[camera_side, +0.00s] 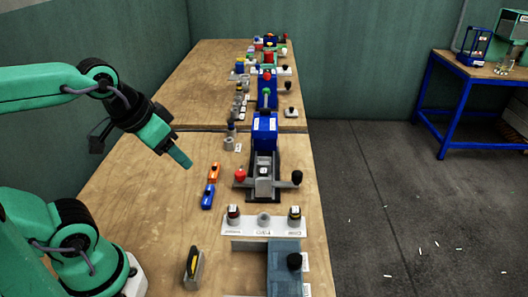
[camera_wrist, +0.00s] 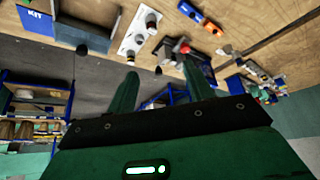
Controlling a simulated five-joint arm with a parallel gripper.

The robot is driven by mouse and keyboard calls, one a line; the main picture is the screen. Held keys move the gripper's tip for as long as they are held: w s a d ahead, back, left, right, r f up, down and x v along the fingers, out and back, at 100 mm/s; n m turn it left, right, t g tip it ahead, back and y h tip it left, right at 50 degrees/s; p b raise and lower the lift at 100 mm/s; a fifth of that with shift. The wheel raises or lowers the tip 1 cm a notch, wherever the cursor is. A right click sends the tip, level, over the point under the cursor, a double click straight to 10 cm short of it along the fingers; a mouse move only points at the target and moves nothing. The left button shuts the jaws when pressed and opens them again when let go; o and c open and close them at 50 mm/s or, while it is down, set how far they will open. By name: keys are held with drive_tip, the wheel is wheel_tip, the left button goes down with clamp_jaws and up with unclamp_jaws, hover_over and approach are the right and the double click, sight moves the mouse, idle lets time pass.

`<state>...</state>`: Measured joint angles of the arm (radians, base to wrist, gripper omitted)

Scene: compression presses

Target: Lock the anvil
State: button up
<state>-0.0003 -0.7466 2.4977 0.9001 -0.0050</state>
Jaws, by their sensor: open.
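A blue press (camera_side: 268,132) stands on the bench in the side view. In its lower part is a grey anvil block (camera_side: 263,186) with a small white-marked face. A red knob (camera_side: 240,175) is on the left of the anvil and a black knob (camera_side: 297,177) on the right. My gripper (camera_side: 183,161) hangs in the air left of the press, apart from it. In the wrist view my gripper (camera_wrist: 160,84) has its two green fingers spread with nothing between them. The press (camera_wrist: 199,72) and red knob (camera_wrist: 183,47) show beyond the fingers, the press partly hidden.
Orange (camera_side: 214,172) and blue (camera_side: 208,197) pieces lie left of the press. A white plate (camera_side: 235,227) with several knobbed parts lies in front. The bench's left side is mostly clear.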

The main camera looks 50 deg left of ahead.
drive_tip(key=w+n, duration=0.1)
drive_tip(key=w, duration=0.1)
drive_tip(key=n+g, duration=0.6)
drive_tip(key=n, duration=1.1)
hover_over(240, 173)
wheel_tip(240, 173, down, 12)
drive_tip(key=shift+f, duration=0.1)
drive_tip(key=shift+w+a+f, duration=0.1)
drive_tip(key=shift+f, duration=0.1)
drive_tip(key=shift+f, duration=0.15)
drive_tip(key=shift+f, duration=3.75)
drive_tip(key=c, duration=1)
